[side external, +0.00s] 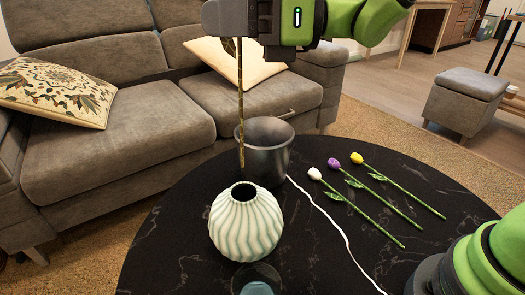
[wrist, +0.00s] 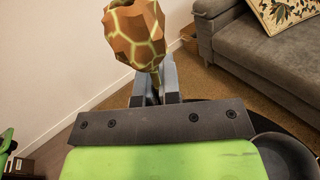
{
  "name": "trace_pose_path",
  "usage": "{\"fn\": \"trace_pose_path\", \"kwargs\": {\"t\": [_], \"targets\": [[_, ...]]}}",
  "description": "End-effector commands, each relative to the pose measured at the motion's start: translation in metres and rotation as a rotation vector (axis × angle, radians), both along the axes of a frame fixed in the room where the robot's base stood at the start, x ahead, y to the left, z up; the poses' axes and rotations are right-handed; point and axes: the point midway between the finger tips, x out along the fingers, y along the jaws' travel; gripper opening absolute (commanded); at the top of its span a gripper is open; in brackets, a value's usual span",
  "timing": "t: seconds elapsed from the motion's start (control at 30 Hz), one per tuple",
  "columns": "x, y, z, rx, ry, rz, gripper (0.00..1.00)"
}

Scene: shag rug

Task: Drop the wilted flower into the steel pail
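My gripper (side external: 228,18) is at the top of the side view, shut on the wilted flower. The flower's brown stem (side external: 241,110) hangs straight down. Its brown, cracked-looking head (wrist: 135,30) stands above the fingers (wrist: 155,88) in the wrist view. The dark steel pail (side external: 268,155) stands on the round table. In the side view the stem's lower end overlaps the pail's left outer wall, so it appears outside the pail, on the near side. A dark curved rim at the lower right of the wrist view appears to be the pail (wrist: 285,150).
A ribbed pale vase (side external: 245,225) stands in front of the pail. White (side external: 315,174), purple (side external: 333,163) and yellow (side external: 356,158) flowers lie to the right. A glass (side external: 257,280) is at the near edge.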

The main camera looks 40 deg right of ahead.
Motion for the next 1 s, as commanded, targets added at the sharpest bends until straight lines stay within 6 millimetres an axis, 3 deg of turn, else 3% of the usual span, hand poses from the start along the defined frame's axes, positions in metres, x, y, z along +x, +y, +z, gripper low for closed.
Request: {"fn": "trace_pose_path", "kwargs": {"t": [0.43,0.7,1.0], "targets": [[0.000,0.000,0.004,0.000,-0.002,0.001,0.00],[0.000,0.000,0.056,0.001,-0.011,-0.001,0.00],[0.060,-0.038,0.063,-0.001,0.000,0.002,0.00]]}}
